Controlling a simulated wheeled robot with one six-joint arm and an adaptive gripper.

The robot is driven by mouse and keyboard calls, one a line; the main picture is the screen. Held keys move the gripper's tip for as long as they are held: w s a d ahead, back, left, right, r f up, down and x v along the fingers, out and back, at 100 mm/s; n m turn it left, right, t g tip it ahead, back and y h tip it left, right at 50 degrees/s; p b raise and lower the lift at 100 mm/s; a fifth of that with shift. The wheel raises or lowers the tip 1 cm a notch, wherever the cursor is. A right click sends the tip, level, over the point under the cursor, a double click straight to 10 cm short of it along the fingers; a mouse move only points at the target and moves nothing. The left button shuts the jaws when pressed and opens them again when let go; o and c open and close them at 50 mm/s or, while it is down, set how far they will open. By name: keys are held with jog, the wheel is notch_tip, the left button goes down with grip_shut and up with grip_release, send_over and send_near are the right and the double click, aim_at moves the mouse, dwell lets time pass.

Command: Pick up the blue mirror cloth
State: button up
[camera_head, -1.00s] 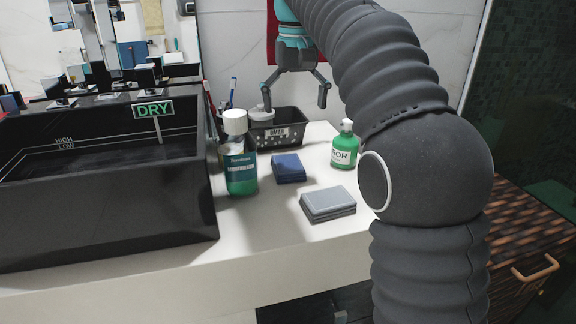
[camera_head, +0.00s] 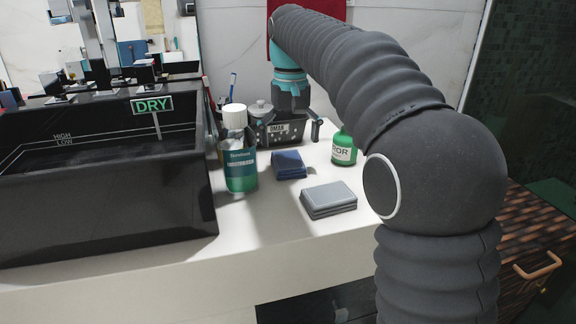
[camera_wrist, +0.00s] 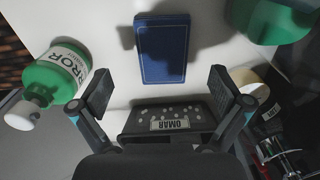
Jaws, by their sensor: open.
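The folded blue cloth (camera_head: 289,166) lies on the white counter between the mouthwash-like bottle and the green bottle. It also shows in the wrist view (camera_wrist: 162,50), at the top middle, ahead of the gap between my fingers. My gripper (camera_wrist: 168,92) is open and empty, with one finger on either side of that gap. In the head view my gripper (camera_head: 290,122) is over the black basket behind the cloth, and its fingers are partly hard to make out. The cloth is apart from both fingers.
A folded grey cloth (camera_head: 328,198) lies in front. A black basket (camera_wrist: 150,119) labelled OMAR is behind. The black sink (camera_head: 100,200) fills the left.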

aim_at(288, 160)
jog(key=f, duration=0.4)
jog(key=shift+a+f+b, duration=0.2)
jog(key=shift+f+b, duration=0.2)
jog(key=c, duration=1.2)
